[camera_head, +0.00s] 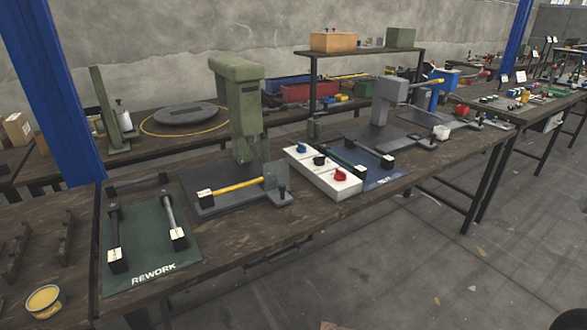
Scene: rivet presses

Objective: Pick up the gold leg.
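The gold leg (238,186) is a straight yellow rod lying flat across the base of the green rivet press (241,105). A black block with a white label (206,198) is at its left end. Its right end reaches an upright grey plate (275,174) on the press base. My gripper is not in view, and nothing is seen holding the leg.
A green REWORK mat (150,251) with dark and grey legs lies to the left. A white box (322,172) with coloured knobs stands right of the press. A yellow tin (44,299) is at the lower left. The floor (400,270) in front is mostly clear.

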